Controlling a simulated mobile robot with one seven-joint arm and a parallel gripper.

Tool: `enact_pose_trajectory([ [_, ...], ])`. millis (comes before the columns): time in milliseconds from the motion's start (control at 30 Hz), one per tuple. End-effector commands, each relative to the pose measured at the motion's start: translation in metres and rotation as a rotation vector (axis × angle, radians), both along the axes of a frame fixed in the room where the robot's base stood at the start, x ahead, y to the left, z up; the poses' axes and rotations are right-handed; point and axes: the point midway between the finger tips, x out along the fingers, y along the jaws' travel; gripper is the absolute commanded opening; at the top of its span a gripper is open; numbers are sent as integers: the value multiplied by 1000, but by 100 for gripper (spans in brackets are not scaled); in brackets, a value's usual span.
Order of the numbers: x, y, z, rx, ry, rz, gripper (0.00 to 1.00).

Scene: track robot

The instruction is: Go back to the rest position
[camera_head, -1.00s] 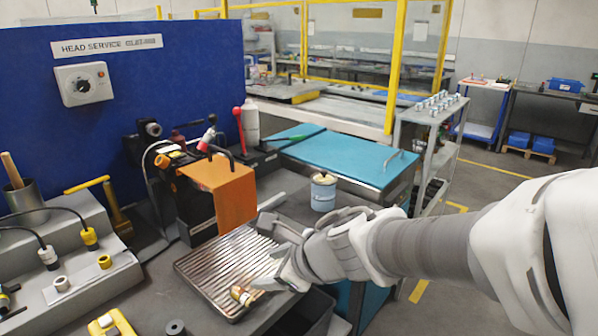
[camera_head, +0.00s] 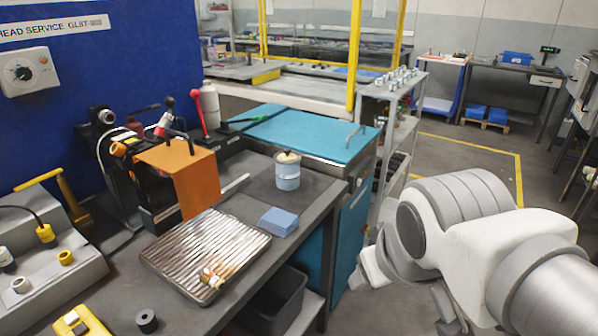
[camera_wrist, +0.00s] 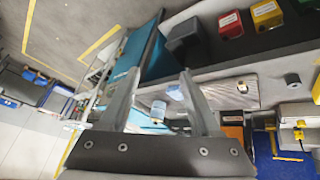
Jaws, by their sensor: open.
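My gripper (camera_wrist: 158,74) shows in the wrist view with its two fingers spread and nothing between them. In the head view my arm is folded at the lower right, beside the bench and clear of it, with the gripper partly hidden behind my own links. A ribbed metal tray (camera_head: 205,245) lies on the bench with a brass-coloured fitting (camera_head: 211,278) near its front edge. The tray also shows in the wrist view (camera_wrist: 225,95).
A light-blue can (camera_head: 287,176) and a stack of blue cloths (camera_head: 278,221) stand on the bench (camera_head: 320,198) near its right edge. A grey bin (camera_head: 275,300) sits below. A shelf cart (camera_head: 393,120) stands behind. Floor (camera_head: 470,175) at the right is open.

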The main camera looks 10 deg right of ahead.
Motion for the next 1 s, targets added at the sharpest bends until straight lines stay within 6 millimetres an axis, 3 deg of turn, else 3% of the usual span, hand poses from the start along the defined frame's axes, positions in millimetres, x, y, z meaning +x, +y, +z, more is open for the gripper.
enact_pose_trajectory([
  [167, -16, 13, -3, 147, 38, -124, 64],
  [567, -16, 14, 3, 155, 41, -131, 64],
  [767, -16, 14, 37, 154, 40, -129, 64],
  [1000, -16, 14, 93, 154, 40, -130, 64],
])
